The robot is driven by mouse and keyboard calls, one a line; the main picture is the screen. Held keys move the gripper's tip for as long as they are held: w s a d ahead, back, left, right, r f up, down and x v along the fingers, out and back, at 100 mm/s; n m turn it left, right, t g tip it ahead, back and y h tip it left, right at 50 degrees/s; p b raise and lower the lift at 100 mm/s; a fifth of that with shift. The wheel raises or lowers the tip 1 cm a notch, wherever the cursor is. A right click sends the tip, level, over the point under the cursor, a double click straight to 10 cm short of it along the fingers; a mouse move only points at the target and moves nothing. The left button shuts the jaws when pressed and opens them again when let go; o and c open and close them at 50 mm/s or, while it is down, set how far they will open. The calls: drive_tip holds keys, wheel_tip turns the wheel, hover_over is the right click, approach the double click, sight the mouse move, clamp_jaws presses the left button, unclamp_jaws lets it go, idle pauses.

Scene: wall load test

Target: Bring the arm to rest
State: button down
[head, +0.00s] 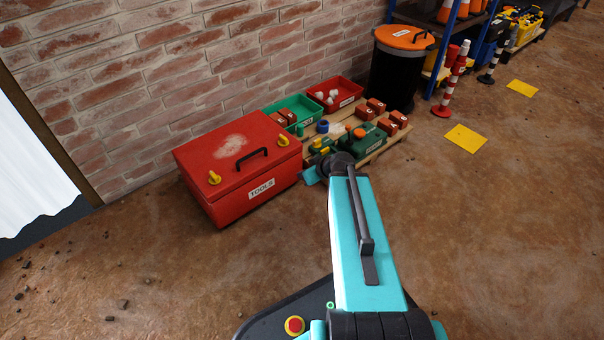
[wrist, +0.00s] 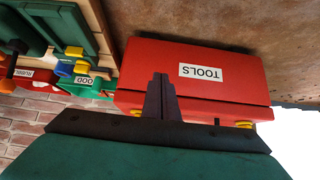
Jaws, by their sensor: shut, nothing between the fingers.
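My arm (head: 362,225) reaches forward from my base in the head view, with its teal link pointing toward the wall. My gripper (wrist: 160,80) shows in the wrist view as two dark fingers close together, with nothing between them. They stand in front of the red tool box (wrist: 225,85), which has a white "TOOLS" label; the gap to it cannot be told. In the head view the red tool box (head: 222,170) sits shut on the floor left of my arm's end. The fingers are mostly hidden there behind my own wrist.
Beside the box, a wooden pallet (head: 372,153) bears a green bin (head: 297,110), a red bin (head: 340,92), bricks and a green case. A black drum (head: 397,80) with an orange lid stands behind. The floor on the right is open, with yellow sheets (head: 465,138).

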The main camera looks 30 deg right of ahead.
drive_tip(key=shift+r, duration=0.1)
idle(0.3)
drive_tip(key=s+a+r+n+g+y+p, duration=0.1)
drive_tip(key=s+a+r+g+p, duration=0.15)
drive_tip(key=a+p, duration=0.55)
drive_tip(key=s+a+r+n+g+y+p, duration=0.1)
drive_tip(key=s+a+r+p, duration=0.3)
drive_tip(key=a+p, duration=0.45)
drive_tip(key=s+a+r+n+g+p, duration=0.1)
drive_tip(key=s+a+r+g+p, duration=0.3)
drive_tip(key=p, duration=0.7)
drive_tip(key=s+a+r+g+p, duration=0.1)
drive_tip(key=s+a+r+p, duration=0.15)
drive_tip(key=s+p, duration=0.4)
drive_tip(key=s+a+r+g+p, duration=0.1)
drive_tip(key=s+a+g+p, duration=0.1)
drive_tip(key=s+a+p, duration=0.35)
drive_tip(key=s+d+r+m+g+h+p, duration=0.1)
drive_tip(key=s+d+m, duration=0.4)
drive_tip(key=s, duration=0.7)
drive_tip(key=d+g+h+p, duration=0.1)
drive_tip(key=g+h, duration=0.1)
drive_tip(key=shift+r+h+p, duration=0.15)
drive_tip(key=shift+h+p, duration=0.15)
drive_tip(key=shift+p, duration=0.05)
idle(0.3)
